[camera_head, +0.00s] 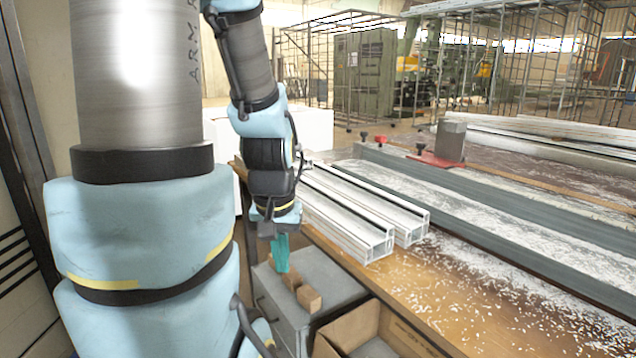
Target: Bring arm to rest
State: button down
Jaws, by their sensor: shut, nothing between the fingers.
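My gripper (280,253) is at the end of my light blue and grey arm, pointing down, with teal fingers that are shut and empty. It is above a grey box-like surface (325,265), just behind and left of small brown wooden blocks (307,297). I cannot tell whether the fingertips touch the surface or the blocks. Two white hollow profiles (375,242) lie side by side on the bench (450,310), to the right of my gripper.
An open cardboard box (335,340) stands at the bottom, in front of the grey surface. A long grey rail (500,210) and a red-based clamp block (450,142) are on the bench, which is strewn with white shavings. Wire cages (520,75) stand behind.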

notch_tip(320, 180, up, 9)
jog(key=p, duration=1)
jog(key=shift+s, duration=0.25)
